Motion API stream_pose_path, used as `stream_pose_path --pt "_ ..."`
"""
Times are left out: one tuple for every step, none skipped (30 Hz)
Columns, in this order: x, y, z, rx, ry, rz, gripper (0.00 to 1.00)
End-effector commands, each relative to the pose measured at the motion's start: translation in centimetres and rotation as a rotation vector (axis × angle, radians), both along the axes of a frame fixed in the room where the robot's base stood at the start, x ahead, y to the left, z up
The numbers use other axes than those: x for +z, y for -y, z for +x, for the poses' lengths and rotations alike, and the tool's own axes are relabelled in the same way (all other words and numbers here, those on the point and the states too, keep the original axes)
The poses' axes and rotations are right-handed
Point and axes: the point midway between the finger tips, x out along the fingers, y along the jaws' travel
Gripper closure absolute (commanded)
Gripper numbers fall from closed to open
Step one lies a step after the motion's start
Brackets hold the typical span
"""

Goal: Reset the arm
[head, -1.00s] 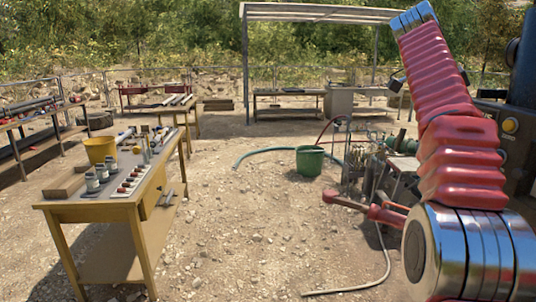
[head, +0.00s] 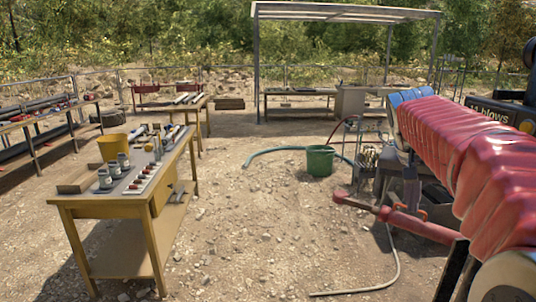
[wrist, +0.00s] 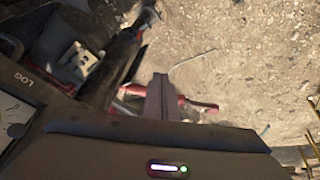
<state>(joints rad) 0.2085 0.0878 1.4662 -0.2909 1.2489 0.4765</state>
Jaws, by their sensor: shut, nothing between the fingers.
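My gripper (wrist: 161,82) shows in the wrist view as a dark narrow pair of fingers pressed together, pointing down at the ground with nothing held. A red bar (wrist: 198,106) shows beside and behind the fingertips; I cannot tell the gap between them.
The red bar (head: 385,212) lies low beside my arm, near a cluttered stand (head: 365,160). A green bucket (head: 320,161) and hose are beyond. A yellow workbench (head: 150,205) with pots and tools stands left. Gravel between bench and bucket is clear.

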Motion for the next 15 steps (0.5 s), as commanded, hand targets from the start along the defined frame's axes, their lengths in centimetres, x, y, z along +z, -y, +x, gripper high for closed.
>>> stream_pose_path --pt "-0.7 -1.0 -1.0 0.046 -0.008 0.004 1.00" --pt "-1.2 -1.6 -1.4 0.075 -0.012 0.008 1.00" --pt "-1.8 -2.3 -2.1 0.112 -0.018 0.012 1.00" --pt "-2.2 -2.9 -2.6 0.139 -0.020 0.014 1.00" --pt "-2.7 -3.4 -3.1 0.165 -0.024 0.019 1.00" --pt "-3.3 -4.2 -3.8 0.199 -0.025 0.021 1.00" --pt "-3.7 -4.7 -4.4 0.226 -0.028 0.024 1.00" --pt "-4.2 -5.3 -5.0 0.250 -0.029 0.028 1.00" --pt "-4.8 -6.0 -5.8 0.282 -0.032 0.031 1.00" --pt "-5.2 -6.5 -6.4 0.306 -0.032 0.033 1.00" --pt "-5.7 -7.1 -7.0 0.328 -0.032 0.036 1.00" --pt "-6.4 -7.8 -7.9 0.357 -0.033 0.039 1.00" --pt "-6.8 -8.3 -8.5 0.380 -0.033 0.041 1.00" --pt "-7.3 -8.9 -9.2 0.400 -0.033 0.045 1.00" --pt "-8.0 -9.5 -10.1 0.426 -0.031 0.048 1.00"
